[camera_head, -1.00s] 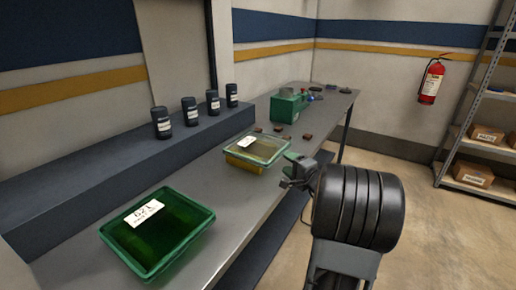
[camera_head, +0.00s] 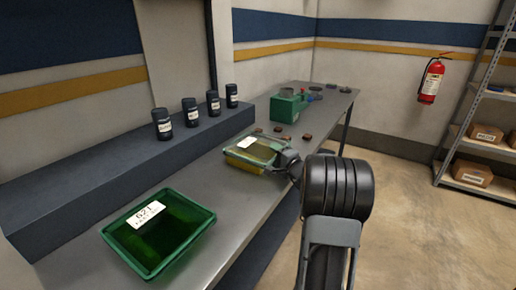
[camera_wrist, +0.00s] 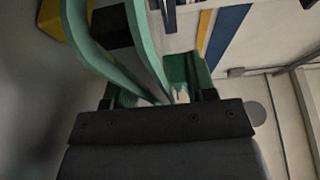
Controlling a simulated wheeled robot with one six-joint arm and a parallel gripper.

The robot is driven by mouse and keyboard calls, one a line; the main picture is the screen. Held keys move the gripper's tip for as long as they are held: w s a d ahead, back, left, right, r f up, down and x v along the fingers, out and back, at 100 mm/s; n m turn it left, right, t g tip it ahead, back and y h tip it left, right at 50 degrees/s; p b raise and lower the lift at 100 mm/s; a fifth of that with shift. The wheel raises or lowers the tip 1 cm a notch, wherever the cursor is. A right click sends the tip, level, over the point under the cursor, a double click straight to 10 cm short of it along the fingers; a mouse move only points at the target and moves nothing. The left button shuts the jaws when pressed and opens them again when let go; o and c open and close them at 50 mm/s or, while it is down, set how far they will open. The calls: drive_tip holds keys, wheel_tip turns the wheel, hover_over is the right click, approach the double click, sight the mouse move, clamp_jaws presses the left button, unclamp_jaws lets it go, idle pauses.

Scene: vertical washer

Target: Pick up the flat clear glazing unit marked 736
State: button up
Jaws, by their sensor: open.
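A flat, clear, green-edged unit (camera_head: 240,159) with a white label lies on the bench, tinted yellow. Its label is too small to read, so I cannot confirm 736. My gripper (camera_head: 283,158) is open at this unit's right edge; I cannot tell whether it touches it. A larger dark green tray-like unit (camera_head: 175,245) lies nearer on the bench, with a white label that seems to read 621. In the wrist view, curved teal parts fill the upper left, with a yellow patch (camera_wrist: 51,22) beside them. What lies between the jaws is unclear there.
The grey bench (camera_head: 225,190) runs away to the back. Several dark labelled canisters (camera_head: 191,112) stand on the blue ledge behind it. A green box-like device (camera_head: 286,108) and small brown blocks lie farther along. Shelves (camera_head: 480,150) stand at the far right.

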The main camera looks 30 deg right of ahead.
clamp_jaws()
idle(0.3)
drive_tip(key=shift+r, duration=0.1)
idle(0.4)
